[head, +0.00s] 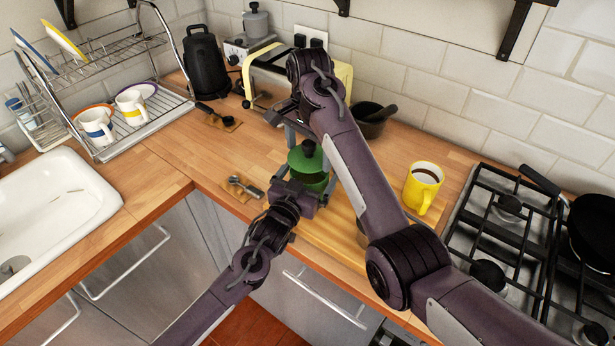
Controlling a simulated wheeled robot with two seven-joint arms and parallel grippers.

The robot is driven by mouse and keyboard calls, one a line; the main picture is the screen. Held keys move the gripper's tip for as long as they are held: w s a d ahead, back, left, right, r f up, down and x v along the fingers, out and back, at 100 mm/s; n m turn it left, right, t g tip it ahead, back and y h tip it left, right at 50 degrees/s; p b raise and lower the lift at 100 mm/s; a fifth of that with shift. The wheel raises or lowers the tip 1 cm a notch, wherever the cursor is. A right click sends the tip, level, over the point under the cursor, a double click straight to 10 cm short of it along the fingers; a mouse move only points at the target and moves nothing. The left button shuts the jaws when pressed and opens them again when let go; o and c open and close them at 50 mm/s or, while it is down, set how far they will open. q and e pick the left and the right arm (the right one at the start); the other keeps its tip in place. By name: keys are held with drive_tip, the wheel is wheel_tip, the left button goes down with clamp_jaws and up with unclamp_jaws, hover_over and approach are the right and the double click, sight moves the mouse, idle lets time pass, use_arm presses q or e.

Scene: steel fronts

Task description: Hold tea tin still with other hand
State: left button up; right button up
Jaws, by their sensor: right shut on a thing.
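The green tea tin (312,182) stands upright on the worktop in the middle of the head view, with its green lid (300,160) and round knob on top. My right gripper (307,140) comes down from above and is shut on the lid at its knob. My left gripper (306,180) comes from the front, low at the tin, with one finger on each side of its body. The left fingers look apart; whether they touch the tin is hard to see. The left hand hides the tin's lower front.
A wooden board (333,236) lies under my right arm. A yellow mug (423,186) with dark drink stands right, near the gas hob (492,232). A spoon on a small rest (243,187) lies left of the tin. A cream toaster (266,72) and dark mortar (372,125) stand behind.

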use_arm(q)
drive_tip(key=v, duration=1.2)
drive_tip(key=x, duration=1.1)
drive_tip(key=shift+w+d+r, duration=0.2)
drive_tip(key=shift+w+r, duration=0.05)
drive_tip(key=shift+w+d, duration=0.15)
drive_tip(key=shift+w, duration=0.15)
use_arm(e)
drive_tip(key=shift+f, duration=0.2)
use_arm(q)
drive_tip(key=shift+s, duration=0.1)
use_arm(e)
drive_tip(key=shift+f, duration=0.75)
